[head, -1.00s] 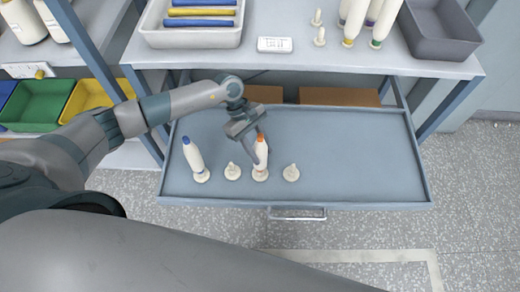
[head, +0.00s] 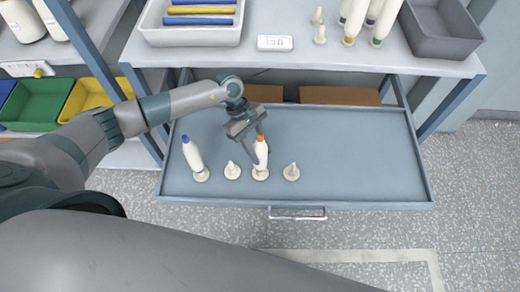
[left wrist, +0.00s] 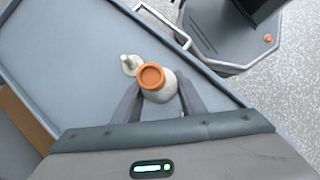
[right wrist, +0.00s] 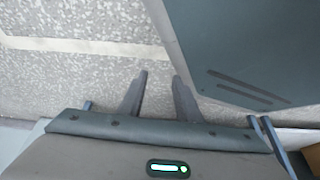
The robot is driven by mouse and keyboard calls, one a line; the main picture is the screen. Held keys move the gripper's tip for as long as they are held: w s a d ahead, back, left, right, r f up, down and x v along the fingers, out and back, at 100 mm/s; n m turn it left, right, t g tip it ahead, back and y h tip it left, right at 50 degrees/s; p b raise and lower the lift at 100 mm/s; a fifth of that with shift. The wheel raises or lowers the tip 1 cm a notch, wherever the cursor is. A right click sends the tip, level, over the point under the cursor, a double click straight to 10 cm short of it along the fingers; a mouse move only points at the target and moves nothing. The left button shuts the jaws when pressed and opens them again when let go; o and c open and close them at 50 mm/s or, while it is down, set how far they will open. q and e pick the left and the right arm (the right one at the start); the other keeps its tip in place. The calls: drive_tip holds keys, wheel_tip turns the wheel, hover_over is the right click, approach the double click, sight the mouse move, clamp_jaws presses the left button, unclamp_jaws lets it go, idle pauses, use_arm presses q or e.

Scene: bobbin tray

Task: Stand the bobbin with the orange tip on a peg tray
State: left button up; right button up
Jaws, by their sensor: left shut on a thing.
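The bobbin with the orange tip (head: 261,152) is white and stands upright over a peg base (head: 260,175) in the pulled-out drawer tray (head: 350,160). Whether it is fully seated on the peg I cannot tell. My left gripper (head: 256,156) is shut on this bobbin from above and behind. In the left wrist view the orange tip (left wrist: 151,75) shows between the two fingers (left wrist: 158,98). My right gripper (right wrist: 160,84) is open and empty, over the floor.
A bobbin with a blue tip (head: 193,155) leans a little on the leftmost peg. The shelf above holds a white bin (head: 190,36), a small display (head: 284,43), more pegs (head: 320,36), several bobbins and a grey bin (head: 440,35). The drawer's right half is clear.

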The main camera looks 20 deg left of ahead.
use_arm(q)
drive_tip(key=o, duration=1)
drive_tip(key=shift+c, duration=0.2)
drive_tip(key=shift+o, duration=1.3)
use_arm(e)
drive_tip(key=shift+s, duration=0.1)
use_arm(q)
drive_tip(key=shift+w+a+r, duration=0.15)
drive_tip(key=shift+a+r, duration=0.15)
drive_tip(key=shift+r, duration=0.1)
drive_tip(key=b+v, duration=0.4)
drive_tip(key=v, duration=1.2)
drive_tip(key=shift+r, duration=0.15)
use_arm(e)
drive_tip(key=w+a+r+t, duration=0.2)
drive_tip(key=w+a, duration=0.1)
drive_tip(key=w, duration=0.6)
drive_tip(key=shift+w+r+y, duration=0.2)
drive_tip(key=shift+r+y, duration=0.1)
drive_tip(key=shift+r, duration=0.1)
drive_tip(key=shift+s+a, duration=0.1)
